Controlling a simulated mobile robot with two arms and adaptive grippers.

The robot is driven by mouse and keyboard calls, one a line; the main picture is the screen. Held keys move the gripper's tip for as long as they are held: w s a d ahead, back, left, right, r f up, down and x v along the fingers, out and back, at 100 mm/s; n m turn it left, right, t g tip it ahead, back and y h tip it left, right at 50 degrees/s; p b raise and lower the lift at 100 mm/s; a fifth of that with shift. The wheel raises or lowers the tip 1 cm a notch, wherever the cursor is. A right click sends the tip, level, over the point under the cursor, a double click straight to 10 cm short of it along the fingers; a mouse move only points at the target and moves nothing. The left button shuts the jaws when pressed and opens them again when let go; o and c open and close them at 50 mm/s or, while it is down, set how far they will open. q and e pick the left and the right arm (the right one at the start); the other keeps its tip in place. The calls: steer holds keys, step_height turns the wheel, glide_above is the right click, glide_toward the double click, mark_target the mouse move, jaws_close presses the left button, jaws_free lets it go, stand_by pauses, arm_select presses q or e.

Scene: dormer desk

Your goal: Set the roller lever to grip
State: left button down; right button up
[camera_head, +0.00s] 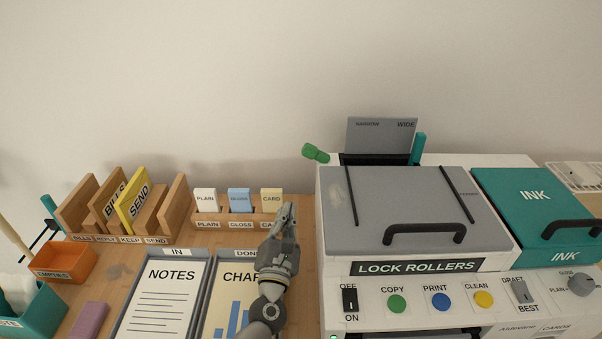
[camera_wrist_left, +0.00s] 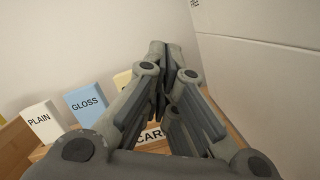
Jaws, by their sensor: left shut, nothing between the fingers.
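A green-tipped lever (camera_head: 315,153), likely the roller lever, sticks out at the back left corner of the printer (camera_head: 340,192), tilted up to the left. I cannot read any mark for its positions. My left gripper (camera_head: 287,212) is shut and empty, in front of the paper card rack and left of the printer, below and apart from the green lever in the head view. In the left wrist view the closed fingers (camera_wrist_left: 160,55) point toward the wall, beside the printer's pale side (camera_wrist_left: 265,65). The lever does not show there. My right gripper is not in view.
The rack holds plain (camera_head: 205,199), gloss (camera_head: 240,199) and card (camera_head: 272,199) tabs near my left gripper. A grey lid (camera_head: 400,200) with a black handle tops the printer, marked LOCK ROLLERS. Paper trays (camera_head: 130,305) lie at left. Space above the desk is clear.

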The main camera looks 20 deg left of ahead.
mark_target(316, 154)
arm_select(q)
steer(key=shift+s+r, duration=0.1)
steer(key=shift+s, duration=0.05)
steer(key=w+r+p, duration=0.3)
steer(key=w+r, duration=0.2)
steer(key=w, duration=0.5)
steer(key=shift+w+d+r+p, duration=0.2)
steer(key=shift+r+p, duration=0.1)
steer(key=shift+p, duration=0.1)
steer(key=shift+s+r+m+p, duration=0.1)
steer(key=shift+r+m+p, duration=0.1)
steer(key=shift+m+p, duration=0.25)
